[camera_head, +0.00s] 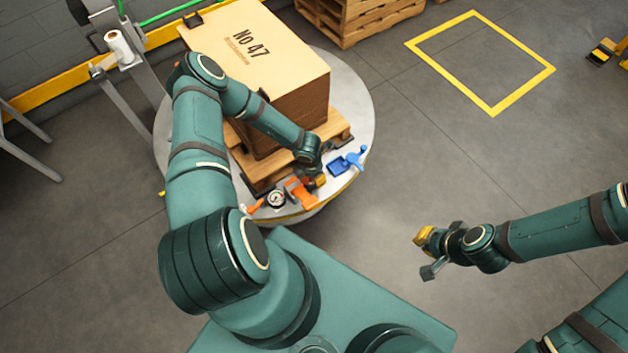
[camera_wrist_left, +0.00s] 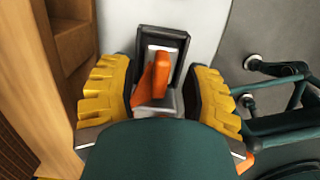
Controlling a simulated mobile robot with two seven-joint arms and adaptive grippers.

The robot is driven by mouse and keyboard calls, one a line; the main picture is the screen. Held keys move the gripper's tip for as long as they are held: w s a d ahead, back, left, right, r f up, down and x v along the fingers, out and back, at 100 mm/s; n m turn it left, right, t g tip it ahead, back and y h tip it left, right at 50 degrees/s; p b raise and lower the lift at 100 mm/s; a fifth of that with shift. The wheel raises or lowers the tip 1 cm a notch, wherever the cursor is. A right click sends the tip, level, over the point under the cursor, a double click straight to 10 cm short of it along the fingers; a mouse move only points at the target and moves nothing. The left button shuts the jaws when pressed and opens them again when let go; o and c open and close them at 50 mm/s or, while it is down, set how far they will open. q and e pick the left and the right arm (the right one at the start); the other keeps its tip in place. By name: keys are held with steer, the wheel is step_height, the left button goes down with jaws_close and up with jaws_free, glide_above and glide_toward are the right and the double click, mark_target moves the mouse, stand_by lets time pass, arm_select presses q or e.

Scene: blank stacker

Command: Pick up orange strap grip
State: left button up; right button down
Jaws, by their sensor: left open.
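An orange strap grip (camera_wrist_left: 160,75) on a grey metal piece with a black frame (camera_wrist_left: 178,42) lies on the pale round table, seen in the left wrist view. My left gripper (camera_wrist_left: 158,90) is open, its yellow-padded fingers on either side of the orange piece, with gaps visible on both sides. In the head view my left gripper (camera_head: 317,178) is low over the table's front edge, beside an orange tool (camera_head: 300,193); the arm partly hides this spot. My right gripper (camera_head: 429,254) is open and empty over the floor at the right.
A cardboard box (camera_head: 290,85) marked No 47 stands on a wooden pallet (camera_head: 262,178) on the round table (camera_head: 352,90), close to my left gripper. A blue tool (camera_head: 347,162) and a round dial (camera_head: 276,198) lie beside the orange tool.

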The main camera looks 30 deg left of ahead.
arm_select(q)
steer(key=shift+f, duration=0.25)
jaws_close()
steer(key=shift+r, duration=0.15)
